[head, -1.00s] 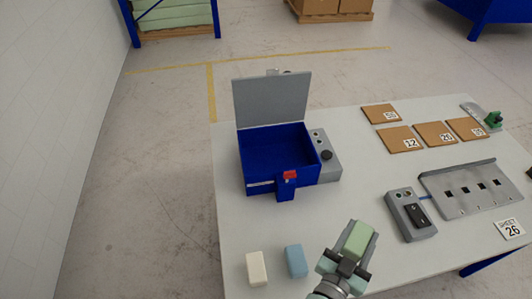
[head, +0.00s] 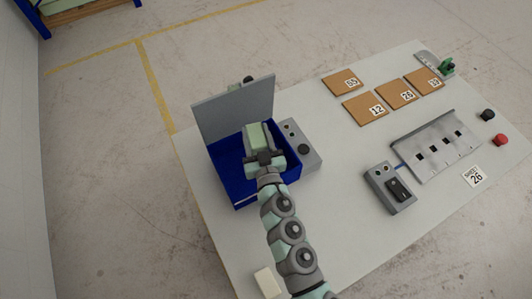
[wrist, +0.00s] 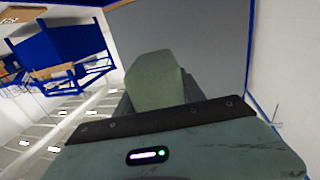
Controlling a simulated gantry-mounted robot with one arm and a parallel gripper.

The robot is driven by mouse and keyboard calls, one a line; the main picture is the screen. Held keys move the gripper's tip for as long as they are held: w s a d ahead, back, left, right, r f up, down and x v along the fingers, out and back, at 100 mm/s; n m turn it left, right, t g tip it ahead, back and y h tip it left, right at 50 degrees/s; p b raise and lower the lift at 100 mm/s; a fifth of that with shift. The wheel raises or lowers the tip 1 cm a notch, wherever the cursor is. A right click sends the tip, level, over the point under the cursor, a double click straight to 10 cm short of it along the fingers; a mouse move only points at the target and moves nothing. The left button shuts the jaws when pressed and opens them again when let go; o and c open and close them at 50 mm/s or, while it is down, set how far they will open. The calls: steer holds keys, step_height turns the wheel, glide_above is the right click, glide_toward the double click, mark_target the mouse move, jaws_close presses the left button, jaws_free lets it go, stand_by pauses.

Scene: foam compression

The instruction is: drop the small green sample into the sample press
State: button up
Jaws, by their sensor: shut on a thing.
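The small green sample (head: 256,135) is held in my gripper (head: 259,146), above the opening of the sample press. The press is a blue open-topped box (head: 228,178) with its grey lid (head: 235,107) raised at the back. In the wrist view the green sample (wrist: 155,80) stands out past my gripper, with the grey lid (wrist: 205,45) behind it. My gripper is shut on the sample. My arm hides part of the press's front and inside, and I cannot tell how high the sample is above its floor.
A grey control box (head: 301,146) with a dark knob adjoins the press on the right. A cream block (head: 267,283) lies at the table's near edge, partly behind my arm. Numbered brown squares (head: 365,109), a switch box (head: 389,188) and a grey slotted panel (head: 437,146) occupy the right.

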steer(key=shift+s+f+b, duration=0.15)
steer(key=shift+f+b, duration=2.05)
steer(key=shift+f, duration=0.5)
steer(key=o, duration=1.4)
steer(key=s, duration=0.3)
steer(key=s+d, duration=0.1)
steer(key=s, duration=0.3)
steer(key=s+d, duration=0.1)
steer(key=s, duration=0.2)
steer(key=shift+s+d, duration=0.1)
steer(key=shift+s, duration=0.2)
